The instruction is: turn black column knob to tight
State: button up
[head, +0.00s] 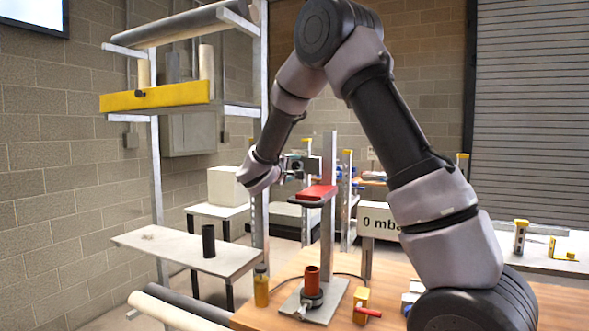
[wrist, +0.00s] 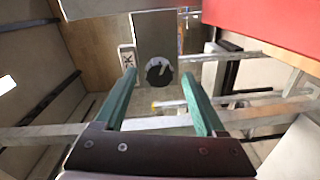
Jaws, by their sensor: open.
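In the wrist view a round black knob (wrist: 159,71) with a pale pointer mark sits on a grey column (wrist: 154,32). The pointer slants up to the right in that view. My gripper (wrist: 159,74) is open, with its green fingers on either side of the knob in the picture. I cannot tell whether the fingertips reach the knob; no contact shows. In the head view my gripper (head: 308,165) is beside the upright grey column (head: 329,150), above the red platform (head: 314,194). I cannot make out the knob there.
Below the platform, a red cylinder (head: 312,280) stands on the column's base.

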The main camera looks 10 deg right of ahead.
jog(key=v, duration=0.9)
jog(key=shift+s+a, duration=0.25)
jog(key=shift+s, duration=0.05)
jog(key=s+d+m+g+y, duration=0.1)
jog(key=s+d+m+g, duration=0.7)
jog(key=s+d, duration=0.85)
jog(key=s+d+f+m+g+y, duration=0.1)
jog(key=s+m+g+y, duration=0.15)
jog(key=s+y, duration=0.4)
jog(key=s+a+r+m+t+y, duration=0.2)
jog(key=s+a+r+t+y, duration=0.1)
jog(key=s, duration=0.4)
jog(key=shift+s+a+r+m+y, duration=0.15)
jog(key=shift+s+a+m+y, duration=0.2)
jog(key=shift+a+y, duration=0.65)
jog(key=shift+a+h, duration=0.2)
jog(key=shift+h, duration=0.05)
